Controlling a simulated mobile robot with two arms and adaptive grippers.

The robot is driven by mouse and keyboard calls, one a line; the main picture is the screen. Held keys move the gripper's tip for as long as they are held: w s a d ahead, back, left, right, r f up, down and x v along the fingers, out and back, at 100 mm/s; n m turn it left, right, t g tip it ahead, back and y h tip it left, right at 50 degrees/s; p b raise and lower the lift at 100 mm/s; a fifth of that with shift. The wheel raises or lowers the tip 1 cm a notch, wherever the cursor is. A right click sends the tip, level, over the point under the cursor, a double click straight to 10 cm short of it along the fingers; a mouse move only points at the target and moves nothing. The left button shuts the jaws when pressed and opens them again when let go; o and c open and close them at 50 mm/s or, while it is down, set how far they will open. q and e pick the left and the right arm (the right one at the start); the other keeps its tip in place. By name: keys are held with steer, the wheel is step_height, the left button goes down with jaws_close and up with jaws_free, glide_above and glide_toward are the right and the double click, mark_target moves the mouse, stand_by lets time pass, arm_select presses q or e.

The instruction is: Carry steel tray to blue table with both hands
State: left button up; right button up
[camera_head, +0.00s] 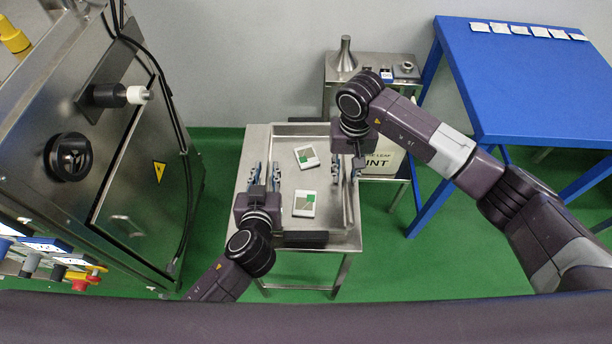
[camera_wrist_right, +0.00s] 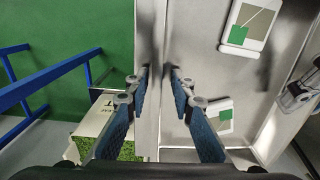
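The steel tray (camera_head: 326,208) rests on a steel stand, with two white-and-green teabag packets (camera_head: 306,157) (camera_head: 304,203) lying in it. My left gripper (camera_head: 264,172) is open at the tray's left side, its fingers parted about the side edge. My right gripper (camera_head: 346,172) is at the tray's right side. In the right wrist view its fingers (camera_wrist_right: 158,74) are apart, one on each side of the tray's wall; I see no clear grip. The tray (camera_wrist_right: 193,30) fills the right of that view. The blue table (camera_head: 535,80) stands at the right.
Several small white packets (camera_head: 525,30) lie along the blue table's back edge. A small steel stand (camera_head: 372,60) with a funnel is behind the tray. A labelled box (camera_head: 382,163) sits beside the tray stand. A large steel machine (camera_head: 120,180) is at the left. Green floor lies between.

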arm_select(q)
jaws_close()
arm_select(e)
jaws_close()
